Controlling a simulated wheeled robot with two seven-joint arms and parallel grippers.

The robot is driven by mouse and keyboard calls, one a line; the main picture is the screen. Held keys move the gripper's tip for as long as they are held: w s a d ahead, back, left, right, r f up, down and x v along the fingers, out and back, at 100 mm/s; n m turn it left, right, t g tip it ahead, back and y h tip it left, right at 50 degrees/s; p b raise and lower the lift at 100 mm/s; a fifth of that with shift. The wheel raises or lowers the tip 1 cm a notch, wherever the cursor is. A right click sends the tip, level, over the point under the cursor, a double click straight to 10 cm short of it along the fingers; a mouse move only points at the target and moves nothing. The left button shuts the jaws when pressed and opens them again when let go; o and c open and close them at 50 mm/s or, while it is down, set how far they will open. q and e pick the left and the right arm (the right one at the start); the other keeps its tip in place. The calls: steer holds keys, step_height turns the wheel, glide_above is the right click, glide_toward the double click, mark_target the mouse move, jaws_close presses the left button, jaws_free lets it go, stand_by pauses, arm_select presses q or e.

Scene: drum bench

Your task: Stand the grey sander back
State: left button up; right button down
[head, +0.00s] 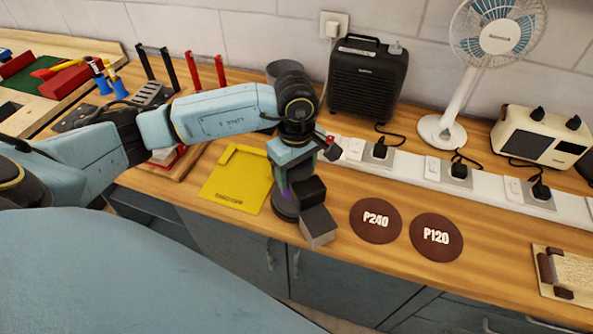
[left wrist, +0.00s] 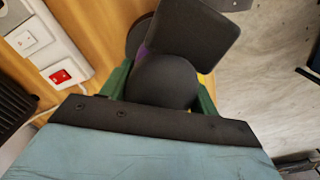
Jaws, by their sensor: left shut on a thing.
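My left gripper (head: 293,172) comes down over the sander near the front edge of the bench. Its green fingers are shut on the sander's rounded dark top, one on each side in the left wrist view (left wrist: 161,90). The grey sander (head: 312,192) has a round dark pad below, a purple band and a blocky grey end pointing to the front right. In the left wrist view its dark body (left wrist: 185,45) fills the space between the fingers. I cannot tell whether the pad touches the bench. A yellow tray (head: 230,190) with a raised edge lies just left of the sander.
Two brown discs marked P240 (head: 375,221) and P120 (head: 436,237) lie to the right. A white socket strip (head: 405,172) runs behind them. A black heater (head: 367,80), a white fan (head: 440,131) and a cream device (head: 541,134) stand at the back.

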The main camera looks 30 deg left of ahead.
arm_select(q)
steer(key=shift+s+f, duration=0.2)
steer(key=shift+f, duration=0.3)
steer(key=o, duration=0.9)
steer(key=shift+s+f, duration=0.1)
steer(key=shift+f, duration=0.05)
steer(key=shift+c, duration=0.2)
steer(key=o, duration=0.4)
steer(key=shift+w, duration=0.3)
steer(key=shift+s+r, duration=0.1)
steer(key=shift+r, duration=0.1)
steer(key=shift+r+p, duration=0.35)
steer(key=shift+r, duration=0.05)
step_height(320, 180, up, 12)
steer(key=shift+r+b, duration=0.25)
steer(key=shift+b, duration=0.25)
